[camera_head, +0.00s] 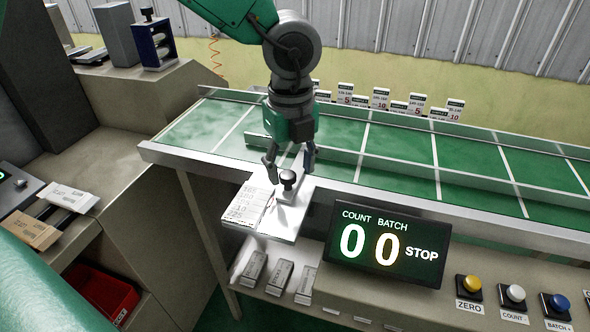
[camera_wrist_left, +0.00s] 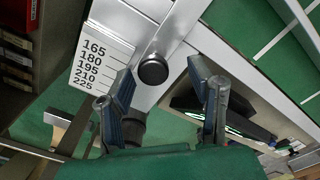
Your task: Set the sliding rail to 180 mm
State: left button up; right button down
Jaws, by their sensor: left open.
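The sliding rail (camera_head: 395,168) is a long metal strip lying along the green conveyor. A black round knob (camera_head: 288,179) stands on a metal slide at the conveyor's near edge; it also shows in the left wrist view (camera_wrist_left: 153,69). Beside it is a white scale plate (camera_head: 246,204), whose numbers 165 to 225 read in the left wrist view (camera_wrist_left: 98,62). I cannot tell which mark the slide stands at. My left gripper (camera_head: 291,168) is open, pointing down, with its fingers around or just above the knob; contact is unclear. My right gripper is out of view.
A display (camera_head: 388,243) reads COUNT 0, BATCH 0, STOP. Coloured buttons (camera_head: 513,296) line the front panel. Several small labelled boxes (camera_head: 380,98) stand behind the conveyor. A red bin (camera_head: 104,295) is at lower left. The conveyor's right stretch is clear.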

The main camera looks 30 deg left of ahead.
pick_arm(q)
jog(key=r, duration=0.5)
jog(key=shift+a+r, duration=0.2)
jog(key=shift+a, duration=0.15)
jog(key=r, duration=0.2)
jog(key=d+r, duration=0.1)
jog(key=r, duration=0.2)
jog(key=shift+d+r, duration=0.25)
jog(key=shift+r, duration=0.05)
